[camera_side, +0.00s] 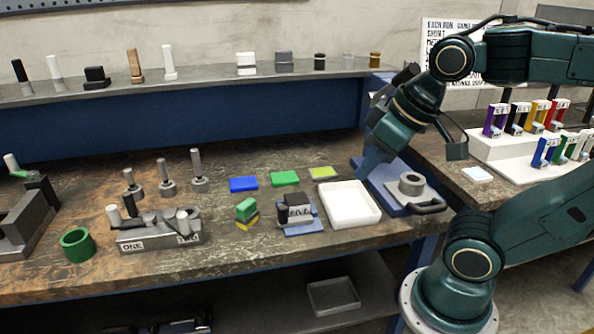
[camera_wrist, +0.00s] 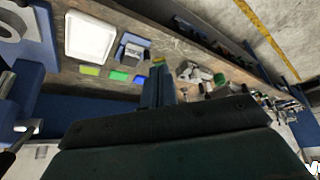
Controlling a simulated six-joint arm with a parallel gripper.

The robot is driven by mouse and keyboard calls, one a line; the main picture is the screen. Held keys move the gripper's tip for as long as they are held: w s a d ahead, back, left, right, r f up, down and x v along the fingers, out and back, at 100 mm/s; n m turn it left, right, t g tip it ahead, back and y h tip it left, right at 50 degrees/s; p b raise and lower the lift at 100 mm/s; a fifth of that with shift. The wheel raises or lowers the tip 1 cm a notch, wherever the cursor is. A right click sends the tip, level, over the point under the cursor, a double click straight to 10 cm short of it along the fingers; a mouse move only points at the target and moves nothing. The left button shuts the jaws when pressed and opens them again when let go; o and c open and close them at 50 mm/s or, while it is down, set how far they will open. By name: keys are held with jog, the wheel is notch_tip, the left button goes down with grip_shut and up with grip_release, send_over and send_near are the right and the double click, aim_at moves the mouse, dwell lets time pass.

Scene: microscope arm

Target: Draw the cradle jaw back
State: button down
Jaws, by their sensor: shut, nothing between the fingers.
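My gripper (camera_side: 370,170) is shut and empty, pointing down beside the blue fixture at the right of the bench. Its blue-grey fingers also show together in the wrist view (camera_wrist: 158,72). The blue fixture (camera_side: 393,203) carries a grey ring block (camera_side: 411,184) and a dark handle at its front. A smaller blue-based holder (camera_side: 302,231) has grey and dark blocks and a printed label; it also shows in the wrist view (camera_wrist: 133,50). I cannot tell for certain which part is the cradle jaw. Contact between my fingers and the fixture is unclear.
A white tray (camera_side: 350,222) lies just left of the blue fixture. Blue (camera_side: 243,184), green (camera_side: 285,178) and lime (camera_side: 323,172) plates lie behind it. A grey block (camera_side: 160,239) marked ONE and TWO and a green ring (camera_side: 76,244) stand left. A loaded shelf runs behind.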

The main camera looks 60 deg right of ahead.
jog(key=w+d+r+m+g, duration=0.1)
jog(key=w+d+m+g, duration=0.25)
jog(key=w, duration=1.35)
jog(key=w+d+f+m+g+y, duration=0.1)
jog(key=w+d+f+m+g, duration=0.2)
jog(key=w+d+f, duration=0.6)
jog(key=shift+w+d+f+g+y, duration=0.25)
jog(key=shift+w+f+g, duration=0.4)
jog(key=shift+w+f, duration=1.35)
jog(key=shift+a+f, duration=0.1)
jog(key=shift+a, duration=0.1)
jog(key=x, duration=0.9)
jog(key=shift+f, duration=0.2)
jog(key=shift+s+a+f, duration=0.15)
jog(key=shift+s+a, duration=0.05)
jog(key=shift+s, duration=0.05)
jog(key=shift+s+a, duration=0.5)
jog(key=shift+s, duration=0.25)
jog(key=shift+s+a, duration=0.45)
jog(key=shift+s, duration=0.25)
